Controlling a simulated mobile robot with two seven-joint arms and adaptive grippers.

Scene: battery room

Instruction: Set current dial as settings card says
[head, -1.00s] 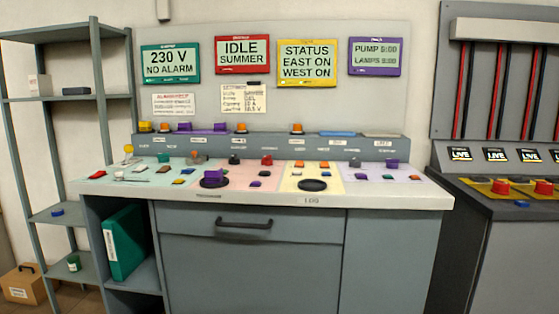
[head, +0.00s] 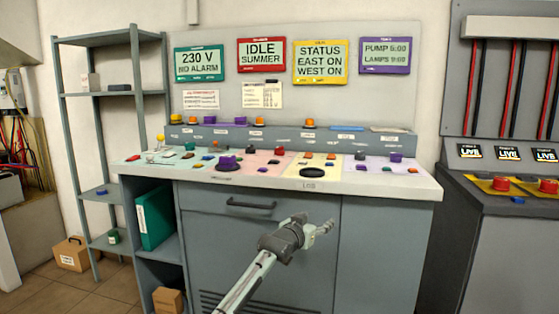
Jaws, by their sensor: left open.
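A cream settings card (head: 262,95) hangs on the back panel below the red screen; its small print is too fine to read surely now. The console top (head: 425,188) carries several knobs, buttons and switches on coloured fields. A large purple knob (head: 228,161) sits over a black round base. A flat black disc (head: 313,172) lies on the yellow field. I cannot tell which control is the current dial. My left gripper (head: 328,229) is open and empty, in front of the console's cabinet, below the top's front edge. My right gripper is not in view.
Screens include a red one (head: 261,54) reading IDLE SUMMER. A drawer handle (head: 251,205) juts from the cabinet. A green binder (head: 156,218) stands in the open bay. A shelf rack (head: 103,93) stands left, and a cabinet with red buttons (head: 501,183) stands right.

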